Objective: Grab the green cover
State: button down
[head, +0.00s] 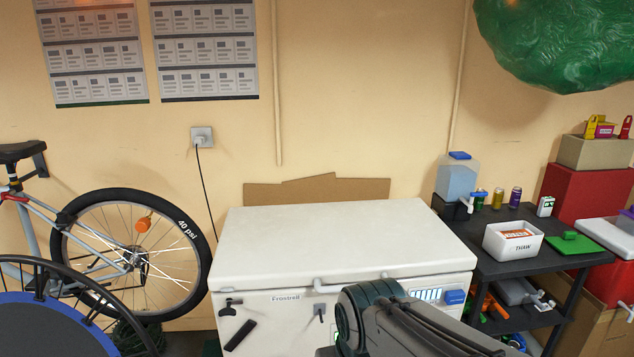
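A flat green cover (586,251) lies on the dark shelf unit at the right, beside an open white container. A smaller green block sits on top of it, perhaps its handle. A large crinkled green mass (560,40) also hangs at the top right, cut by the picture edge; I cannot tell whether it is a cover too. Part of my arm rises from the bottom edge in front of the white chest freezer. My gripper is not visible, so I cannot tell whether it holds anything. Nothing touches the flat green cover from above.
The chest freezer (340,245) stands in the middle. The dark shelf unit (515,267) carries the white container (512,248), cans and a blue-capped jug (457,180). Red boxes (585,195) stand at the right. A bicycle (130,255) and a blue round thing (45,325) fill the left.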

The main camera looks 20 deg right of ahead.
aim_at(569, 243)
jog(key=z, duration=2.4)
jog(key=i, duration=1.2)
jog(key=z, duration=0.3)
jog(key=i, duration=1.6)
jog(key=u, duration=0.95)
jog(key=i, duration=0.7)
jog(key=u, duration=0.35)
